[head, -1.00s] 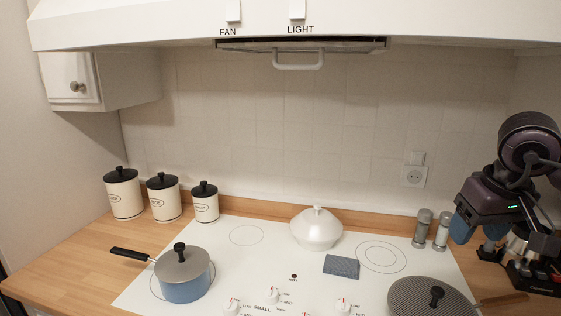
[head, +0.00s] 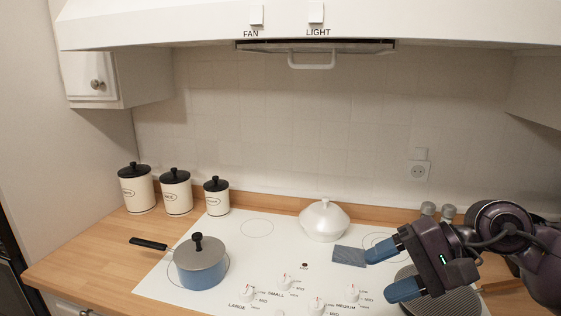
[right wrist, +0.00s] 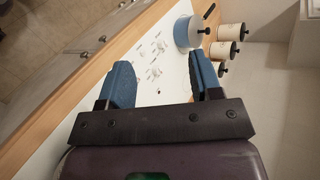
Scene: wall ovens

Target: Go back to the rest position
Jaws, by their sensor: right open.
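My right gripper (head: 385,270) reaches in from the right in the head view, above the right side of the stovetop. Its two blue fingers are spread apart with nothing between them. The right wrist view also shows the open fingers (right wrist: 160,85), with the white stovetop beyond them. My left gripper is in neither view.
A blue pot (head: 202,274) stands on the left of the white stovetop (head: 250,250). Several canisters (head: 176,193) line the left counter. The range hood (head: 200,25) hangs above.

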